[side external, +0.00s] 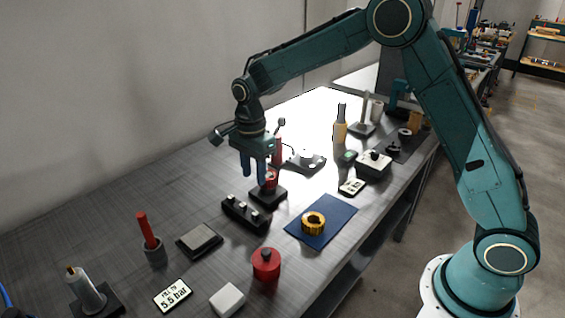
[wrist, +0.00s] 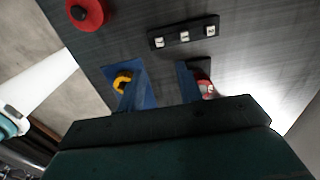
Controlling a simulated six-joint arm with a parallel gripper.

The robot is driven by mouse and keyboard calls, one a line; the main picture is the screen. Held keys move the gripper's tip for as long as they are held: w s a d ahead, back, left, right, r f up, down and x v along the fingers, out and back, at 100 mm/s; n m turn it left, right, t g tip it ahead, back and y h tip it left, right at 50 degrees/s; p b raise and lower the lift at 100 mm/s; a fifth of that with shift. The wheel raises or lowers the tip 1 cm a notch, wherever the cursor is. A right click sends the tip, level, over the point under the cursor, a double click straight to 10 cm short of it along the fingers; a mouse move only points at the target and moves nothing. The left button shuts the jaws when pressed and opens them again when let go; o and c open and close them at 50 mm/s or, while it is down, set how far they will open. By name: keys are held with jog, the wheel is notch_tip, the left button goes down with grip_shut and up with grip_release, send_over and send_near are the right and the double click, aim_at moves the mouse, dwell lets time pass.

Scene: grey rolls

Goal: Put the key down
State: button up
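I cannot make out a key for certain in either view. My gripper (side external: 254,178) points down over the table, and its blue fingers stand apart. In the wrist view my gripper (wrist: 162,80) shows bare dark table between the fingers and nothing held. A small red piece with a pale marking (side external: 271,179) is at the right finger, above a black block (side external: 268,196). The red piece also shows in the wrist view (wrist: 206,88), just outside the right finger and partly hidden by it. I cannot tell whether they touch.
A black strip with white switches (side external: 245,214) lies close in front of my gripper. A blue mat (side external: 336,211) with a yellow ring (side external: 313,222) is to the right. A red round part (side external: 266,264) and a grey pad (side external: 199,241) stand nearer. Bare table lies to the left.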

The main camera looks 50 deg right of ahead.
jog(key=s+d+r+n+t, duration=0.35)
jog(key=s+r+n, duration=0.55)
jog(key=s+r, duration=0.6)
jog(key=s+d+n+t, duration=0.2)
jog(key=s+n, duration=0.7)
jog(key=s, duration=0.8)
jog(key=shift+r, duration=0.3)
